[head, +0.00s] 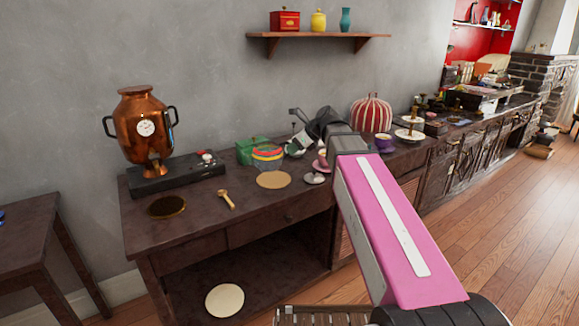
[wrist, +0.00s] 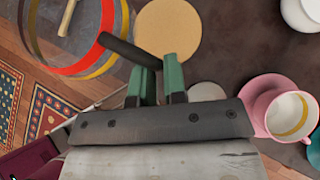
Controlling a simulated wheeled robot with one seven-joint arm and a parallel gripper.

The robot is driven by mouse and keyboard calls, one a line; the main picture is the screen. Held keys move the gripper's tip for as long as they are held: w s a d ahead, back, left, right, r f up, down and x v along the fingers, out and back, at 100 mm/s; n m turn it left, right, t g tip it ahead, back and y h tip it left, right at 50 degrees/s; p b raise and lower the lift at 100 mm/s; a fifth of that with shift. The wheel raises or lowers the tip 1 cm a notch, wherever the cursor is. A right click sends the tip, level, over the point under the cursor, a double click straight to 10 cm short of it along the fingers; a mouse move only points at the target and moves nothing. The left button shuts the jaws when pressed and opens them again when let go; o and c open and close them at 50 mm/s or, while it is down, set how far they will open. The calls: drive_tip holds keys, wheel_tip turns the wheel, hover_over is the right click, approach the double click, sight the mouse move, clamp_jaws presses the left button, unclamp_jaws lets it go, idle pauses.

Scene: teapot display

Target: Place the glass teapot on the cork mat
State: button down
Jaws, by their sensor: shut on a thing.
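The glass teapot (head: 267,153) is clear with red, yellow and blue bands in the head view. Its banded clear body fills the upper left of the wrist view (wrist: 75,68). My gripper (head: 297,141) is shut on its dark handle, which lies between the green fingers (wrist: 155,75). The teapot appears raised above the table, but its exact height is hard to tell. The round tan cork mat (head: 273,181) lies flat on the table, just below the teapot in the head view. In the wrist view the mat (wrist: 168,38) is bare, to the right of the teapot.
A wooden utensil (head: 226,199) and a dark gold disc (head: 166,207) lie left of the mat. A small pale disc (head: 315,179) and a pink cup (wrist: 285,112) are to its right. A copper urn (head: 143,130) stands at the left; a green box (head: 250,146) is behind.

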drive_tip(key=shift+w+d+f, duration=0.15)
drive_tip(key=shift+w+f, duration=1.2)
drive_tip(key=shift+f, duration=0.15)
drive_tip(key=shift+w+d+f, duration=0.15)
drive_tip(key=shift+w+f, duration=1.25)
drive_tip(key=shift+f, duration=0.05)
drive_tip(key=shift+w+d+f, duration=0.15)
drive_tip(key=shift+w+f, duration=1.2)
drive_tip(key=shift+f, duration=0.15)
drive_tip(key=shift+f, duration=0.15)
drive_tip(key=c, duration=1.2)
unclamp_jaws()
drive_tip(key=shift+o, duration=0.2)
drive_tip(key=v, duration=1.2)
